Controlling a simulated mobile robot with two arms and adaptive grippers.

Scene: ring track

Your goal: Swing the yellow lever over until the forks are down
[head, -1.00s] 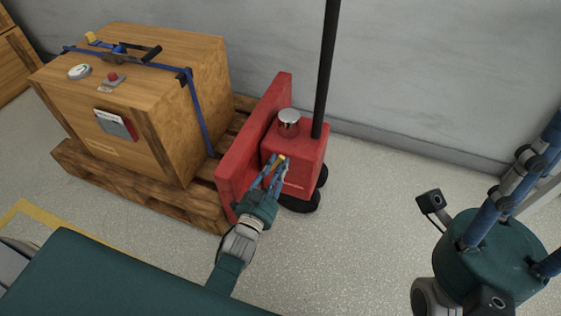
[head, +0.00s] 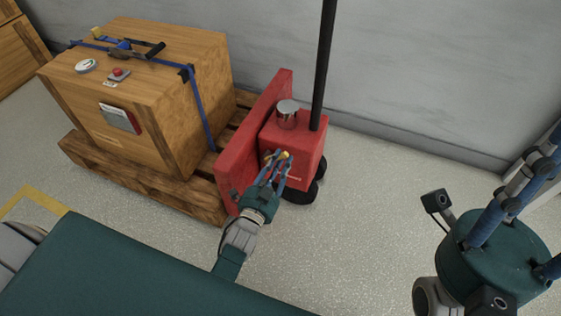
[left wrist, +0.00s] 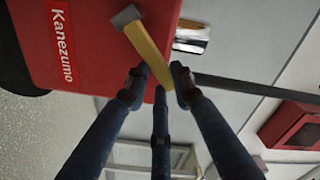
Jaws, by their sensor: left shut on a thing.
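A red pallet truck (head: 306,150) stands by the wall with a silver cap (head: 287,108) on top and a tall black handle post (head: 322,65). Its short yellow lever (head: 285,155) is on the front of the red body; in the left wrist view the yellow lever (left wrist: 148,48) has a grey end. My left gripper (head: 277,163) is shut on the lever, with the fingers (left wrist: 159,82) on either side of it. My right gripper (head: 495,245) is at the right of the head view; its fingertips run out of frame.
A strapped wooden crate (head: 150,100) sits on a wooden pallet (head: 150,182) behind the truck's red back plate (head: 262,135). The forks are hidden. A grey wall (head: 430,80) closes the back; the floor (head: 370,210) right of the truck is clear.

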